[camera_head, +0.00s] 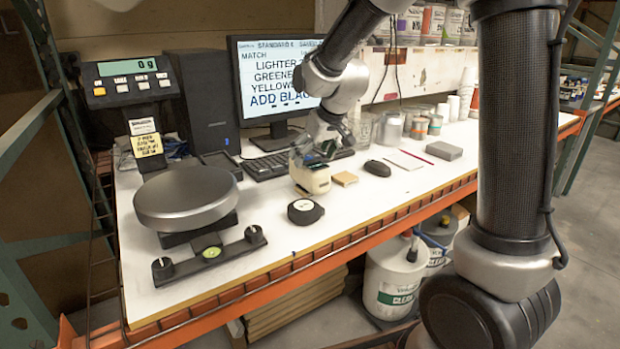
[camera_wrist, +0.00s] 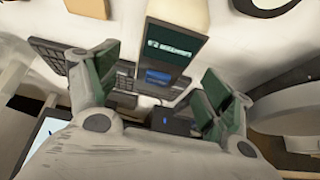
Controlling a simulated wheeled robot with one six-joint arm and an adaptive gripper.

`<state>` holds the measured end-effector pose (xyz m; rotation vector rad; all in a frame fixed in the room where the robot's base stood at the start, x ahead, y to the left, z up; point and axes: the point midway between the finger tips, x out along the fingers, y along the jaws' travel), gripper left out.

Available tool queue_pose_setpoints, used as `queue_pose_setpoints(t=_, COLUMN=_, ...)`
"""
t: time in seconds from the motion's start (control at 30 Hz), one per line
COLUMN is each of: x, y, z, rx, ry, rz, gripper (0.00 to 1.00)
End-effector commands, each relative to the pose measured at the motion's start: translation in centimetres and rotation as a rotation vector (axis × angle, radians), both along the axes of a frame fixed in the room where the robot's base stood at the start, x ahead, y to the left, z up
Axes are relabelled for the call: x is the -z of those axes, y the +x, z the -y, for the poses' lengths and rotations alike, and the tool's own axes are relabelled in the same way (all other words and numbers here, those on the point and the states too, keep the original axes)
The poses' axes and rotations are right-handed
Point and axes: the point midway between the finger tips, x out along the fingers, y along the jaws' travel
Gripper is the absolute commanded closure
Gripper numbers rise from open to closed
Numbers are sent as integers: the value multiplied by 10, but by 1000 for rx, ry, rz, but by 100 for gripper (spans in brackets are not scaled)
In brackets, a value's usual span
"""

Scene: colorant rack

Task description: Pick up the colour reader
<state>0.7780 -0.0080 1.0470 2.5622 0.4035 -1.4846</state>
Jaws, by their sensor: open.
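The colour reader (camera_head: 313,181) looks like a cream, block-shaped device standing on the white bench, near the front middle. In the wrist view it shows as a cream body with a dark face (camera_wrist: 168,45) bearing a small lit display and a blue patch. My gripper (camera_head: 314,158) is just over the reader, pointing down, and partly covers its top. In the wrist view my gripper (camera_wrist: 160,80) is open, with one green-padded finger on each side of the reader's dark end. I see no firm contact; the exact depth of the fingers is unclear.
A black round tape-like case (camera_head: 305,211) lies in front of the reader. A tan block (camera_head: 345,178) and a black mouse (camera_head: 377,168) lie to its right. The keyboard (camera_head: 268,166) is behind, and a scale (camera_head: 187,197) stands left. The bench's front edge is close.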

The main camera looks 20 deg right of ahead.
Motion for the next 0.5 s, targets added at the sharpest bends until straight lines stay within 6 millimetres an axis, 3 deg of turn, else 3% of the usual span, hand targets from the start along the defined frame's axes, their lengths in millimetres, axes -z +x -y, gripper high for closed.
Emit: queue_pose_setpoints(t=0.5, x=60, y=32, z=-11, rx=-3, ry=-2, rz=-1, gripper=20)
